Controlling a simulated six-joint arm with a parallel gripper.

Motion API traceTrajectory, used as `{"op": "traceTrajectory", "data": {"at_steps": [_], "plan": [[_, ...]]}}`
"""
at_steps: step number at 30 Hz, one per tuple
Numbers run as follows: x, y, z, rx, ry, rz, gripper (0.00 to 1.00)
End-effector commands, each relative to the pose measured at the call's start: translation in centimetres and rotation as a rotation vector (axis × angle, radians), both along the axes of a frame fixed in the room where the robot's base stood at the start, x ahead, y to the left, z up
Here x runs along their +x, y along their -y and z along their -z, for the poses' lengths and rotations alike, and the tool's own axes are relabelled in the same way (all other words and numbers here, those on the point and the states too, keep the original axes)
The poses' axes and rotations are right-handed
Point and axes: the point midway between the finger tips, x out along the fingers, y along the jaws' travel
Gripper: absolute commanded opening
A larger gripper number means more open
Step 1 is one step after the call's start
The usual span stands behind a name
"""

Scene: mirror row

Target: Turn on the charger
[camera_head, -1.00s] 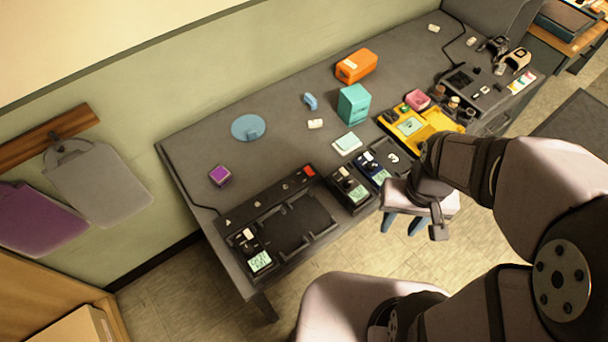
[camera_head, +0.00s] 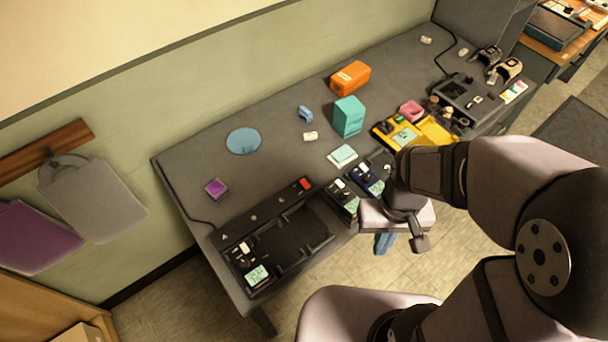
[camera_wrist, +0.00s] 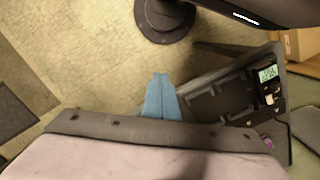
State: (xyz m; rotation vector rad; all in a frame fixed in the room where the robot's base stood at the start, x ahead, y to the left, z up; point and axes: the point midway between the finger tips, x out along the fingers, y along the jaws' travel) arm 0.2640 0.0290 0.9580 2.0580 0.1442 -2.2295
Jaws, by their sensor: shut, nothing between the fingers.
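What looks like the charger is a long black dock (camera_head: 275,240) along the desk's front left edge. A red switch (camera_head: 305,184) sits at its back right corner; its on or off position is too small to tell. A device with a pale green screen (camera_head: 257,275) sits at the dock's left end, and the other bays look empty. The dock (camera_wrist: 215,102) and the screen device (camera_wrist: 268,73) also show in the wrist view. My gripper (camera_head: 383,246) has blue fingers, shut and empty, over the floor in front of the desk, right of the dock and apart from it. The fingers (camera_wrist: 160,82) point away in the wrist view.
Two handheld devices with screens, one (camera_head: 341,197) and another (camera_head: 368,178), stand right of the dock, beside my arm. A yellow case (camera_head: 436,130), teal block (camera_head: 348,117), orange box (camera_head: 351,78), purple cube (camera_head: 216,188) and blue disc (camera_head: 243,141) are on the desk (camera_head: 275,110).

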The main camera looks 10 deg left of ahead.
Motion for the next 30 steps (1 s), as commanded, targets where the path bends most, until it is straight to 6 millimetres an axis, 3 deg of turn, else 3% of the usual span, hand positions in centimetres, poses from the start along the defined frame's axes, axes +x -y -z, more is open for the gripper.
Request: {"op": "traceTrajectory", "data": {"at_steps": [2,4,9,12,17,21,25,30], "plan": [[0.0,-1.6,1.2,-0.008,-0.039,-0.075,0.00],[1.4,-3.3,1.7,-0.008,-0.043,-0.134,0.00],[6.6,-8.6,2.1,0.007,-0.002,-0.234,0.00],[9.7,-11.5,1.7,0.020,0.035,-0.205,0.00],[15.0,-15.3,-0.4,0.053,0.110,-0.002,0.00],[18.9,-17.3,-3.6,0.103,0.171,0.257,0.00],[20.3,-18.2,-5.5,0.131,0.182,0.478,0.00],[19.9,-18.1,-5.5,0.122,0.149,0.710,0.00]]}}
